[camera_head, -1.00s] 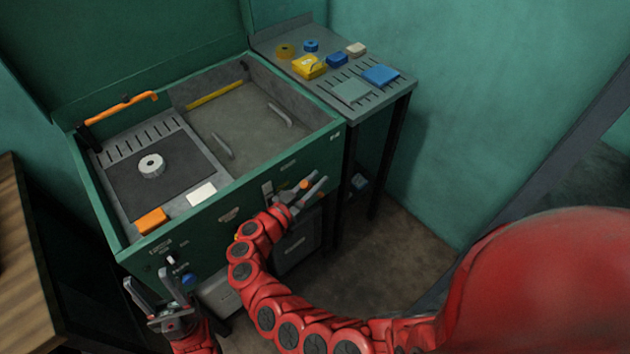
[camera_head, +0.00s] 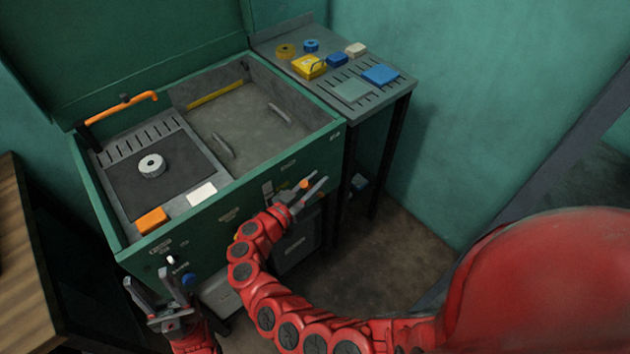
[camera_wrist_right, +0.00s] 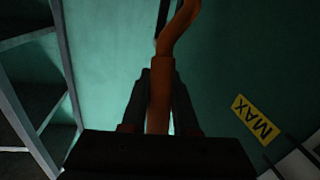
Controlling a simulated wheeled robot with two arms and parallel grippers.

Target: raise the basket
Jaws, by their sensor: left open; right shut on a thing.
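The basket shows as a grey panel (camera_head: 243,137) with two raised grey handles inside the right part of the green machine's tank. I cannot see how deep it reaches. My right gripper (camera_head: 312,187) is at the machine's front face, shut on an orange lever (camera_head: 303,184). In the right wrist view the orange lever (camera_wrist_right: 177,35) runs up between the fingers and bends near the top. My left gripper (camera_head: 158,298) is open and empty, low in front of the machine's left front corner.
A side table (camera_head: 325,86) at right carries several small items. A wooden surface (camera_head: 22,255) stands at left.

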